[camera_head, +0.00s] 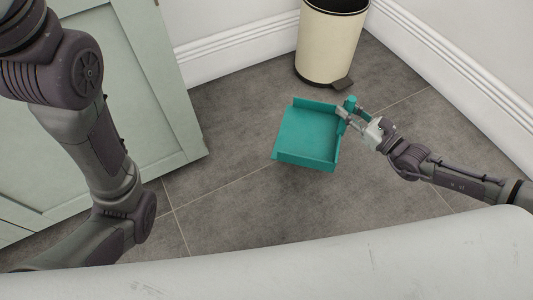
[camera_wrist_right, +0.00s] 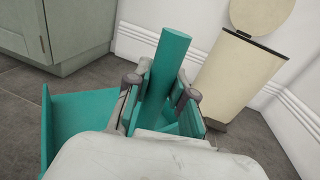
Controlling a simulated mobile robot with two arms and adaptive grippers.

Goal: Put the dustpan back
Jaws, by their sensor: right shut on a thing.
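The teal dustpan (camera_head: 308,135) shows right of the middle in the head view, over the grey floor. Whether it touches the floor I cannot tell. My right gripper (camera_head: 352,114) is shut on the dustpan at its handle side. In the right wrist view the dustpan's round handle (camera_wrist_right: 170,62) stands up between the fingers of my right gripper (camera_wrist_right: 160,92), and the pan spreads to the left. Part of the pan is hidden behind the gripper. My left arm comes in from the left in the head view, but its gripper is out of the picture.
A cream pedal bin (camera_head: 328,45) stands by the wall behind the dustpan; in the right wrist view (camera_wrist_right: 232,75) its lid is up. A pale green cabinet (camera_head: 150,95) is at the left. White walls with skirting meet behind the bin. Grey floor tiles (camera_head: 225,190) are clear left of the dustpan.

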